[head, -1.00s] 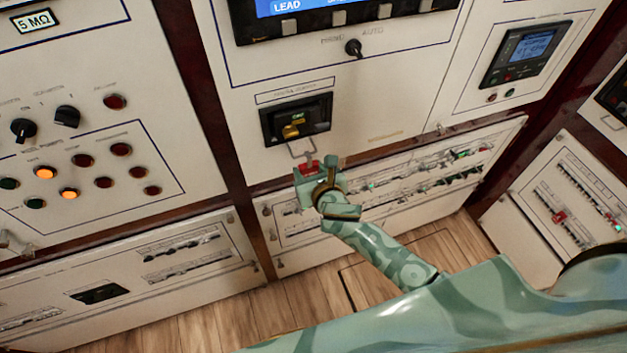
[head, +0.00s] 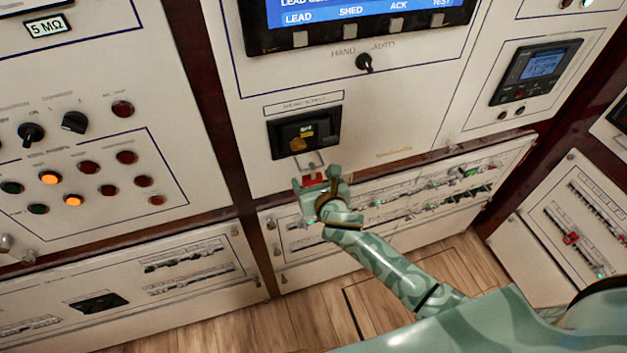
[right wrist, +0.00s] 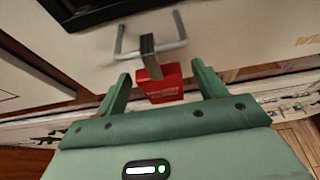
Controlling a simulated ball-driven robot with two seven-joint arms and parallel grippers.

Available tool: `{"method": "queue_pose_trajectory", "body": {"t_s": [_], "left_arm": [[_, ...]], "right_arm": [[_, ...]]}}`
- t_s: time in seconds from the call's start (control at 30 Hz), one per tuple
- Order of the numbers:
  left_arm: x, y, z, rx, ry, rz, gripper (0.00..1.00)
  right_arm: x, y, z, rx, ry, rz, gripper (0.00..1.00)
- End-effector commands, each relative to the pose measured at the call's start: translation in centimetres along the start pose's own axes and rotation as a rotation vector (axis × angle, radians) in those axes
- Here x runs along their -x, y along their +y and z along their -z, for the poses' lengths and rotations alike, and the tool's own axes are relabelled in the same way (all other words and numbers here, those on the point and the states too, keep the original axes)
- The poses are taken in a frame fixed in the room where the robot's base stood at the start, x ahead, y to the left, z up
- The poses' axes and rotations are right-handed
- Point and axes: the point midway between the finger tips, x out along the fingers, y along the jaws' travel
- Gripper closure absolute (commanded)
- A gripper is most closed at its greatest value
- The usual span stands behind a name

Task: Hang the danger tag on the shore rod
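The red danger tag (right wrist: 160,88) hangs by a grey strap (right wrist: 149,52) at the U-shaped metal shore rod (right wrist: 133,54) in the right wrist view. The strap crosses the rod's bar; I cannot tell if it is fully hooked over. My right gripper (right wrist: 160,84) is open, one finger on each side of the tag, with gaps showing. In the head view the tag (head: 313,180) sits between the right gripper's fingers (head: 315,182), just below the rod (head: 312,164) under the black breaker. The left gripper is not in view.
The black breaker (head: 305,132) with a yellow handle is right above the rod. A panel of lamps and knobs (head: 85,165) is at the left. Lower breaker rows (head: 400,205) run behind my right forearm. The wooden floor (head: 235,330) is clear.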

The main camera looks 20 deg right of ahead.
Motion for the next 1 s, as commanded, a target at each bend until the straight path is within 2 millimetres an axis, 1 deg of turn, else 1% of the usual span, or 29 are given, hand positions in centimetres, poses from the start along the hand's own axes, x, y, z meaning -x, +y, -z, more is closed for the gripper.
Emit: {"method": "queue_pose_trajectory", "body": {"t_s": [0.2, 0.27, 0.33, 0.47, 0.6, 0.7, 0.8, 0.9, 1.0], "left_arm": [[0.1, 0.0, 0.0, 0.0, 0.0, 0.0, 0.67], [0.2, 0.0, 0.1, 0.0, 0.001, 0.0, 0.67], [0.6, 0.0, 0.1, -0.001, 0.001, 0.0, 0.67], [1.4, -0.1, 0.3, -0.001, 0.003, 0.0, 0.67], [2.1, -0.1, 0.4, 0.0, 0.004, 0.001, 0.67], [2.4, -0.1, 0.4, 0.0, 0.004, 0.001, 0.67], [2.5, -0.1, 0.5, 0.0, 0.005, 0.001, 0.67], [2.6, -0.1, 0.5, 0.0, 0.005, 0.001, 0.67], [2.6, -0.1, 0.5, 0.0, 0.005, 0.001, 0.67]], "right_arm": [[0.2, 0.0, 0.0, 0.0, 0.001, 0.0, 0.3], [0.6, 0.0, 0.0, 0.001, 0.0, 0.0, 0.3], [1.6, -0.1, -0.1, 0.0, 0.0, 0.0, 0.3], [4.5, 0.0, -0.1, 0.002, 0.001, -0.001, 0.3], [8.5, 0.0, -0.1, 0.001, 0.001, -0.002, 0.3], [11.2, 0.0, -0.1, -0.001, 0.001, -0.002, 0.3], [13.3, 0.0, 0.0, 0.001, 0.001, -0.002, 0.3], [14.9, 0.0, 0.1, 0.0, 0.002, -0.001, 0.3], [15.9, 0.0, 0.0, 0.001, 0.001, -0.001, 0.3]]}}
